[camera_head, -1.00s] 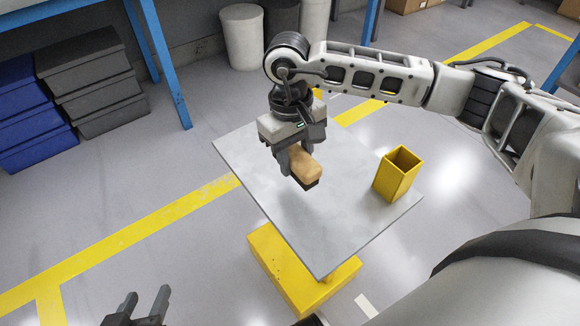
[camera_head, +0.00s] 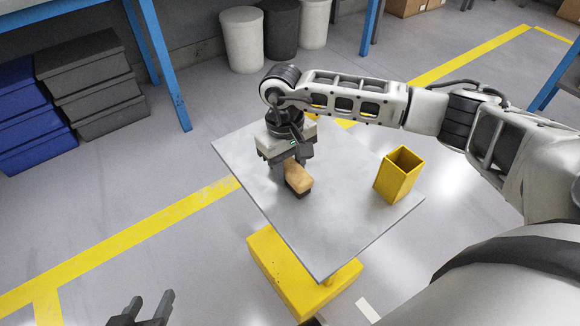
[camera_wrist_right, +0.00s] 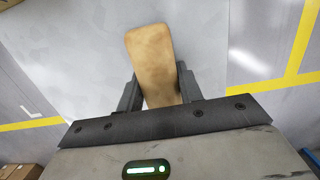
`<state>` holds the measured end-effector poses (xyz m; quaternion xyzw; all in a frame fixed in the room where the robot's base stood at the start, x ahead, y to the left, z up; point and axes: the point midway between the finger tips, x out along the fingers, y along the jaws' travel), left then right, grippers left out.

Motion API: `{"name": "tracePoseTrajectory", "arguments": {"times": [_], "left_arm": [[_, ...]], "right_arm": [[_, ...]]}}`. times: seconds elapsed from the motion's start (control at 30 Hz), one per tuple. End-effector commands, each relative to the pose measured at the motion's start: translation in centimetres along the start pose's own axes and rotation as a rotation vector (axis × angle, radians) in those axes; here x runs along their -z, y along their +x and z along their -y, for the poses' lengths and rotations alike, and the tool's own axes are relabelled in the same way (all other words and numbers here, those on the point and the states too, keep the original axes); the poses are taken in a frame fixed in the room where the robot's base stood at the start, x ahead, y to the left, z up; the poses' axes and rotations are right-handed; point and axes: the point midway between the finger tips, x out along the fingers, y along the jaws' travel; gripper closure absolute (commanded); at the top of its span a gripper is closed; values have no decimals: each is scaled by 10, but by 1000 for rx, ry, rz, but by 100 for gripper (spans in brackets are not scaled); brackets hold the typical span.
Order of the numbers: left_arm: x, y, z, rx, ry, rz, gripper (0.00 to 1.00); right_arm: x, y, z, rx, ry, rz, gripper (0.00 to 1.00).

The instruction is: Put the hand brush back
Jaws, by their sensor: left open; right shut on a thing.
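The hand brush has a light wooden body (camera_head: 298,178) with dark bristles underneath. My right gripper (camera_head: 287,169) is shut on the brush and holds it low over the grey tabletop (camera_head: 330,232); I cannot tell whether the bristles touch it. In the right wrist view the brush (camera_wrist_right: 153,60) sits between the two dark fingers (camera_wrist_right: 158,88). A yellow open-topped square holder (camera_head: 397,176) stands upright on the table's right part, apart from the brush. My left gripper (camera_head: 146,308) is open and empty at the bottom left, away from the table.
The table stands on a yellow base (camera_head: 285,278). Blue and grey bins (camera_head: 90,85) are stacked at the left. Round bins (camera_head: 243,40) and blue posts (camera_head: 160,65) stand at the back. The tabletop between brush and holder is clear.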

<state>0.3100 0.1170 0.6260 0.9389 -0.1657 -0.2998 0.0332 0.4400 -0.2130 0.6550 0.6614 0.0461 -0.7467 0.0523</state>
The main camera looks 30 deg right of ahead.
Motion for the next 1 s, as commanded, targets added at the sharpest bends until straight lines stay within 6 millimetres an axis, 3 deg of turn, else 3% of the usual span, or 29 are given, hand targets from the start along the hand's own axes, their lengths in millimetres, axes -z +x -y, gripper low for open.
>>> {"name": "tracePoseTrajectory", "arguments": {"times": [0.07,0.1,0.17,0.57,1.0], "left_arm": [[-2,2,0,-2,-3,2,55],[-2,2,-1,-3,-4,3,55],[-1,3,-1,-3,-5,3,55],[6,0,-2,0,-5,-6,55],[17,-11,-1,12,-1,-37,55]], "right_arm": [[0,2,0,0,0,-1,82],[0,2,0,0,0,0,58],[0,1,0,0,0,0,42],[0,-5,0,0,1,-1,42],[1,-93,0,0,1,-5,42]]}}
